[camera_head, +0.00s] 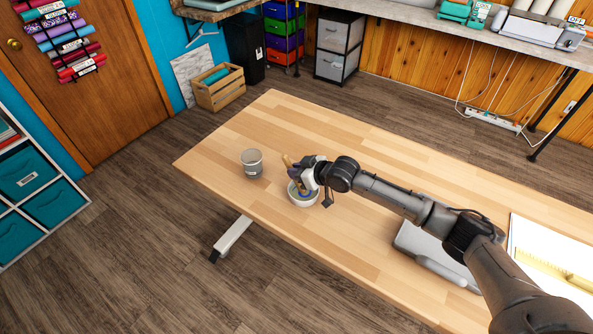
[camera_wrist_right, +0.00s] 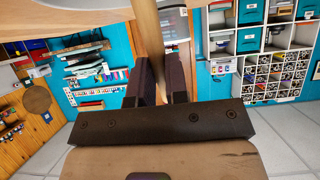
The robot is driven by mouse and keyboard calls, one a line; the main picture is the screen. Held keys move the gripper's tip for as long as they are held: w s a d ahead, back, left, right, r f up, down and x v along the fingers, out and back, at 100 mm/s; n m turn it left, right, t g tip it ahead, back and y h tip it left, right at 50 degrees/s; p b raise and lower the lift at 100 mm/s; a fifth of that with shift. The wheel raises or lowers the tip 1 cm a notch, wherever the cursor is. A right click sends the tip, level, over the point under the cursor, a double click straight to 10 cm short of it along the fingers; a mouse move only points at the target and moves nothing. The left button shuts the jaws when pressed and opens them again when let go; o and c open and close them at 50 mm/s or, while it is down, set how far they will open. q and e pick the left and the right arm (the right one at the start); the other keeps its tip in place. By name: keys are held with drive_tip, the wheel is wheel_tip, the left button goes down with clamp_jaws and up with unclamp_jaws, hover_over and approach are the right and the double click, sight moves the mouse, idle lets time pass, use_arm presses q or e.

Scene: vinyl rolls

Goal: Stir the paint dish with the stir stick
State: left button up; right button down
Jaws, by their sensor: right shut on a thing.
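The paint dish (camera_head: 303,200) is a small white bowl on the wooden table, near its left front edge. My right gripper (camera_head: 307,178) is right at the dish and hides part of its inside. It is shut on the tan stir stick (camera_head: 287,160), whose upper end sticks out up and to the left. The stick leans over the dish; whether its lower end touches the paint is hard to tell. In the right wrist view the stick (camera_wrist_right: 147,35) runs up between the two dark fingers (camera_wrist_right: 158,80). My left gripper is not in view.
A grey metal can (camera_head: 251,164) stands on the table (camera_head: 290,125) left of the dish. A grey flat device (camera_head: 435,255) and a white sheet with a yellow strip (camera_head: 550,255) lie at the right, by my arm. The table behind the dish is clear.

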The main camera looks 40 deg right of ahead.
drive_tip(key=shift+f, duration=0.3)
drive_tip(key=shift+p, duration=0.3)
idle(0.3)
drive_tip(key=shift+d, duration=0.15)
